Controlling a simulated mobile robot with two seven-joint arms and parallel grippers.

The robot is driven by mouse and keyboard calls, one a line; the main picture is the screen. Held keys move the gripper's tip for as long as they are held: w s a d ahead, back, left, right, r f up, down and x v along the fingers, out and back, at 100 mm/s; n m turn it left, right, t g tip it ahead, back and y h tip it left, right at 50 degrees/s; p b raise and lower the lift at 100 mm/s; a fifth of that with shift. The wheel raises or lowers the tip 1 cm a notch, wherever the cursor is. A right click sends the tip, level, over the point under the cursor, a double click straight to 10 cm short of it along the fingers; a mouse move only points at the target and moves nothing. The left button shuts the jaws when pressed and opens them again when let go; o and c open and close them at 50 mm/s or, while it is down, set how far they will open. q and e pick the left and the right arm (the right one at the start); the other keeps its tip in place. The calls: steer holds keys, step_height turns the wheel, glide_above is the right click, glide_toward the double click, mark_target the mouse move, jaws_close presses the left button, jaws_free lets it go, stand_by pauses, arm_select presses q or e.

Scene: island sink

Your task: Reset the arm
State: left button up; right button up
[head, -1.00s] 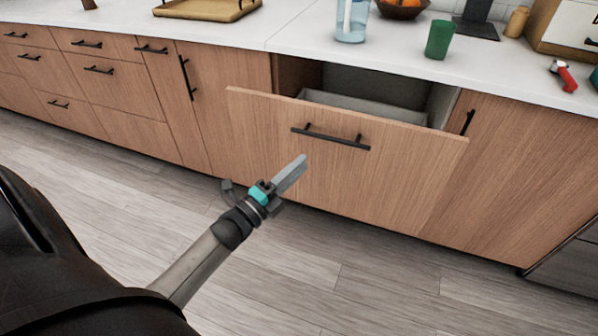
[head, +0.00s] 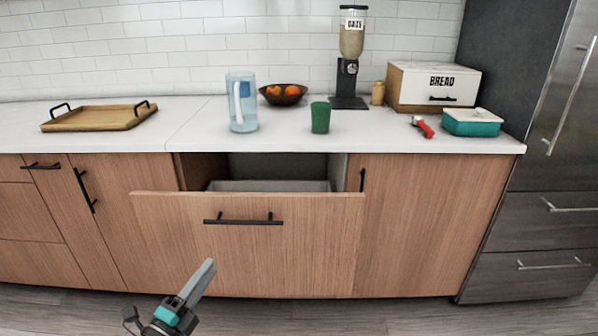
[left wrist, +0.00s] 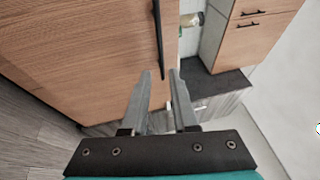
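My left gripper (head: 200,284) is at the bottom of the head view, below and in front of the pulled-out drawer. In the left wrist view its two fingers (left wrist: 160,85) stand apart with nothing between them. The drawer (head: 250,245) has a wooden front and a black bar handle (head: 243,220). The gripper is apart from this handle in the head view. A black handle (left wrist: 158,40) on a wooden front also shows ahead of the fingers in the left wrist view. My right gripper is in neither view.
The white counter (head: 270,138) holds a tray (head: 98,118), a blue pitcher (head: 242,103), a fruit bowl (head: 283,94), a green cup (head: 320,117), a dispenser (head: 350,60), a bread box (head: 435,86), a red-handled tool (head: 424,127) and a teal container (head: 472,122). A fridge (head: 530,120) stands at right.

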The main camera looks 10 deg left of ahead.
arm_select(q)
steer(key=s+d+f+n+g+y, duration=0.1)
steer(key=s+f+n+g, duration=0.25)
steer(key=f, duration=0.55)
steer(key=s+f+n+g+y+p, duration=0.1)
steer(key=s+f+n+g+y, duration=0.15)
steer(key=s+f+n, duration=0.45)
steer(key=s+d+f+n+g+y, duration=0.1)
steer(key=s+f+n+g, duration=0.15)
steer(key=f, duration=0.85)
steer(key=s+d+f+n+g, duration=0.1)
steer(key=s+f+n+g, duration=0.1)
steer(key=s, duration=0.5)
steer(key=s+d+f+n+g, duration=0.2)
steer(key=s+f+g, duration=0.2)
steer(key=s+f, duration=0.2)
steer(key=s+d+f+n+g+p, duration=0.1)
steer(key=s+f+g, duration=0.2)
steer(key=s, duration=0.6)
steer(key=shift+d+f+n, duration=0.15)
steer(key=shift+f+n, duration=0.25)
steer(key=shift+f, duration=0.2)
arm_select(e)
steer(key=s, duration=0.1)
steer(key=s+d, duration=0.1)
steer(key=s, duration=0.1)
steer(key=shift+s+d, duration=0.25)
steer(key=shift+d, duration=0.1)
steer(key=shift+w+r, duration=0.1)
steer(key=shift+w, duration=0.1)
